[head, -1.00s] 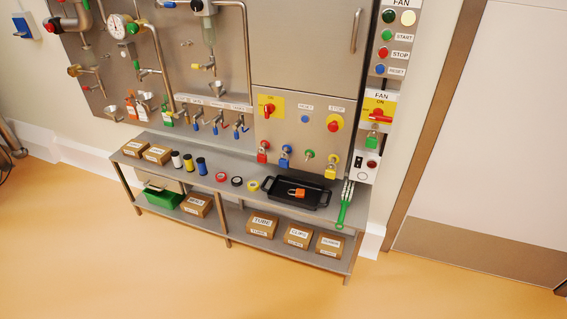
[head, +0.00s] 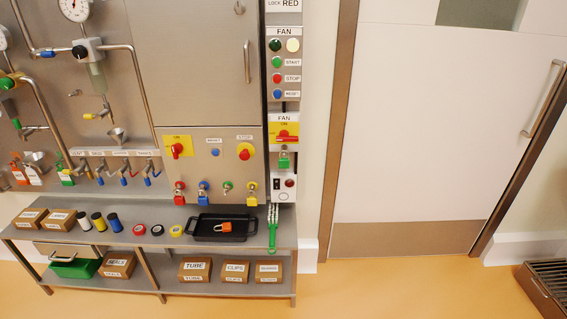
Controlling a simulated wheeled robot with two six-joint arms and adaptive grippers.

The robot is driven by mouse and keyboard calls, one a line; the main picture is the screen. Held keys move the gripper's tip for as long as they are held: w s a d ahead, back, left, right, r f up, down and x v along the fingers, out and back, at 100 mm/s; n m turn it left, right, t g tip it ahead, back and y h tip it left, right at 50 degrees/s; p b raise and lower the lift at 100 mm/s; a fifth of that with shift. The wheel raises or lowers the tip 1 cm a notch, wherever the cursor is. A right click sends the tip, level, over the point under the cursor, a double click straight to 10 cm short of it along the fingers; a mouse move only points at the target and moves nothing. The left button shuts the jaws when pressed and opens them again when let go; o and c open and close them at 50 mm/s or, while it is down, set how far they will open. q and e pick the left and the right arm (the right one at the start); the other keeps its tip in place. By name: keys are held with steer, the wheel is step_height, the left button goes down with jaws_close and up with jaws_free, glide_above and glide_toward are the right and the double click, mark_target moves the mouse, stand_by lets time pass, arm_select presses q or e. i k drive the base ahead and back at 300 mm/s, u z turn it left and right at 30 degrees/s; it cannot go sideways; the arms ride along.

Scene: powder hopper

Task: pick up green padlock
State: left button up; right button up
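A green padlock (head: 284,162) hangs below the red and yellow FAN switch (head: 285,136) on the narrow panel right of the cabinet. On the cabinet's lower edge hang a red padlock (head: 179,198), a blue padlock (head: 203,199) and a yellow padlock (head: 252,200). Between the blue and yellow ones is a green round peg (head: 228,187) with no padlock body clearly visible on it. An orange padlock (head: 223,227) lies in the black tray (head: 206,236). Neither of my grippers is in view.
A steel bench (head: 180,249) stands under the panels, with boxes, spools and tape rolls. A door (head: 415,130) is to the right, and a dark grated object (head: 550,289) is at lower right. Front floor is clear.

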mark_target(285, 162)
steer(key=k, duration=0.6)
steer(key=z, duration=0.65)
steer(key=i, duration=0.55)
steer(key=z, duration=0.95)
steer(key=i, duration=1.05)
steer(key=u, duration=0.75)
steer(key=i, duration=0.9)
steer(key=u, duration=0.8)
